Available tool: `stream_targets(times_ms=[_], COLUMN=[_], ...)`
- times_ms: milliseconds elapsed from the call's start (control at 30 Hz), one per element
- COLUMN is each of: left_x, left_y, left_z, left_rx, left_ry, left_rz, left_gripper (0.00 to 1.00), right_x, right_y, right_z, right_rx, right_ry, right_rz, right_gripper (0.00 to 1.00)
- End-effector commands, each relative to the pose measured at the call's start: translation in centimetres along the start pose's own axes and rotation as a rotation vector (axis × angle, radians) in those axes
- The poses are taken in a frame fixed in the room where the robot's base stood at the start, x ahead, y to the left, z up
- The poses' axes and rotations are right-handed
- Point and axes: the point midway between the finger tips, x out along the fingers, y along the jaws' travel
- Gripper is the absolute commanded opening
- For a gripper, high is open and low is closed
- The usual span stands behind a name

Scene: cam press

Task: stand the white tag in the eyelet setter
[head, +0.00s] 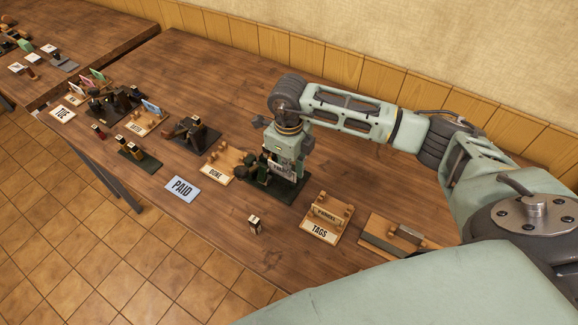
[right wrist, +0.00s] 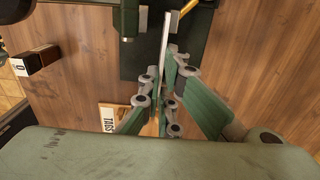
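My right gripper (head: 277,163) reaches down over a dark green press with a flat base (head: 287,191), which I take for the eyelet setter. In the right wrist view the fingers (right wrist: 163,85) are closed around a thin pale plate seen edge-on, the white tag (right wrist: 165,38). The tag's lettered face (head: 275,169) shows in part in the head view, upright at the press. The green base (right wrist: 132,62) lies beneath the tag in the right wrist view. Whether the tag touches or sits in the press is hidden. My left gripper is not in view.
A wooden TAGS rack (head: 326,219) stands right of the press, with another wooden stand (head: 397,236) beyond. A DONE rack (head: 219,166) is to the left. Other presses stand farther left.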

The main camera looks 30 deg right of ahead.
Motion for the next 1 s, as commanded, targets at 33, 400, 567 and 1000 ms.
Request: stream_targets(times_ms=[33,400,567,1000], left_x=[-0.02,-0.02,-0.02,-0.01], left_y=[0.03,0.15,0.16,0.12], left_z=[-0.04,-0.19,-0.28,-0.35], left_rx=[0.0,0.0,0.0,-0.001], left_ry=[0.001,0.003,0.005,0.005], left_rz=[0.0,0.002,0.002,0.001], left_gripper=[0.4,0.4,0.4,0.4], right_x=[-0.03,-0.02,-0.01,-0.01], right_y=[-0.01,0.0,0.01,0.02], right_z=[0.0,0.0,0.0,0.0], right_rx=[0.0,0.0,0.0,0.0], right_ry=[0.0,0.0,0.0,0.0], right_rz=[0.0,0.0,0.0,0.0], right_gripper=[0.0,0.27,0.28,0.48])
